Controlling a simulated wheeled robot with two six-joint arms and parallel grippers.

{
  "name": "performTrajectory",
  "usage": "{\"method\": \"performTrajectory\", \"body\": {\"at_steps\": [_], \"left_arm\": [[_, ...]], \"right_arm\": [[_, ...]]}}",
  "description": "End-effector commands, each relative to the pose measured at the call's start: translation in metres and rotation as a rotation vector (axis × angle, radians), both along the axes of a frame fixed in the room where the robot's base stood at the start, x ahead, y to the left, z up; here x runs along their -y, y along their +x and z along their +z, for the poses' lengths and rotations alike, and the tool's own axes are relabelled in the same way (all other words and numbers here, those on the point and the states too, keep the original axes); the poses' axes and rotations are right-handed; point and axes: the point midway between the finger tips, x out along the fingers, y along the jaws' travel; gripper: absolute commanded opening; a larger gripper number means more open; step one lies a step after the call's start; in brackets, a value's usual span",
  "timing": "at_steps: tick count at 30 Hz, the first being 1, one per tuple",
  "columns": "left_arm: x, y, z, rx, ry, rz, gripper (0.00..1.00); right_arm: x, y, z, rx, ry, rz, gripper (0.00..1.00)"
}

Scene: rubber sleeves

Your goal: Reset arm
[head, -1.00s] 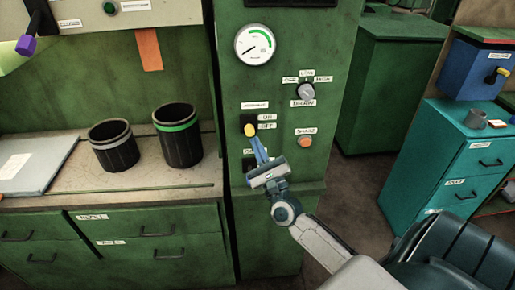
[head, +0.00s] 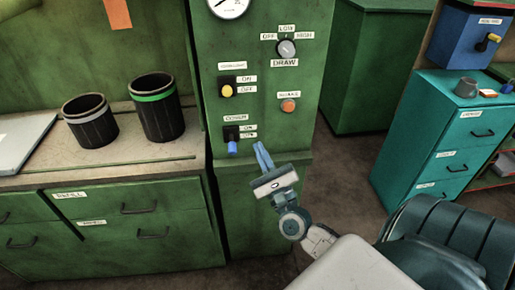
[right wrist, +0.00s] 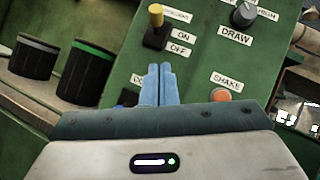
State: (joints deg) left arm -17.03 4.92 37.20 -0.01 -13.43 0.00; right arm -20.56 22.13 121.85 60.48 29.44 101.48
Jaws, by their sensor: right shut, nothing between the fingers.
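My right gripper (head: 264,157) is in front of the green control panel (head: 255,185), to the right of the blue-tipped lower switch (head: 232,147). Its blue fingers are together and empty; they also show shut in the right wrist view (right wrist: 159,84). I cannot tell any contact with the panel. My left gripper is not in view.
An orange SHAKE button (head: 288,105) and a grey DRAW knob (head: 287,48) are on the panel. Two dark bins, one grey-banded (head: 90,125) and one green-banded (head: 157,110), stand on the counter at left. A teal drawer cabinet (head: 425,120) stands at right, with open floor between.

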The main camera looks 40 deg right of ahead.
Motion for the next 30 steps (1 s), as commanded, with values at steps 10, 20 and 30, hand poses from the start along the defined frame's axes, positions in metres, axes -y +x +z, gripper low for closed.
{"method": "performTrajectory", "body": {"at_steps": [10, 20, 30], "left_arm": [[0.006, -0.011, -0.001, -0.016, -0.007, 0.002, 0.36], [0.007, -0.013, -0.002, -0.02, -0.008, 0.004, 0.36], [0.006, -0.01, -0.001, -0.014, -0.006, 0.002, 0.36]], "right_arm": [[0.0, 0.0, 0.0, 0.0, 0.0, 0.0, 0.0], [0.003, 0.011, -0.035, -0.089, -0.111, -0.051, 0.0], [0.014, 0.019, -0.277, -0.649, -0.883, -0.178, 0.0]]}}
